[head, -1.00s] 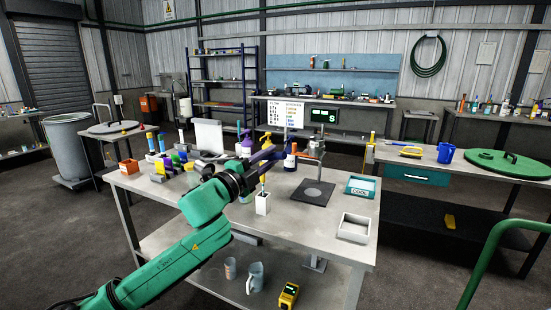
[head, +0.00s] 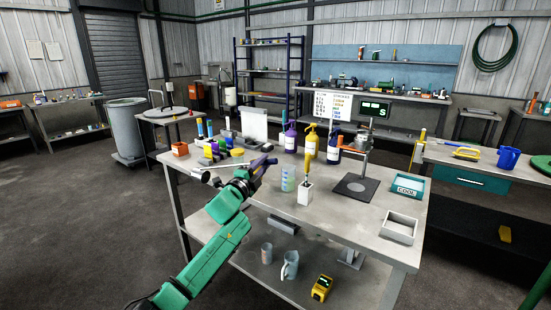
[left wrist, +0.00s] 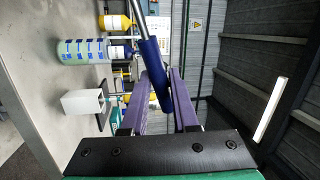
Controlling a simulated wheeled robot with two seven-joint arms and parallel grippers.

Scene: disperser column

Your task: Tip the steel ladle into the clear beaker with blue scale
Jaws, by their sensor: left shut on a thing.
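My left gripper (head: 264,164) is shut on the blue handle of the steel ladle, which shows between the purple fingers in the left wrist view (left wrist: 153,72). In the head view the ladle's steel end (head: 200,175) sticks out to the left, above the table's left part. Whether its bowl holds anything cannot be told. The clear beaker with blue scale (head: 288,180) stands upright on the table just right of the gripper, apart from it. It also shows in the left wrist view (left wrist: 82,51). My right gripper is not in view.
A white square holder (head: 305,194) with a yellow-handled tool stands right of the beaker. Purple and yellow bottles (head: 311,142) stand behind. Small coloured items crowd the table's back left. A dark plate (head: 355,188) and an open tray (head: 401,228) lie to the right.

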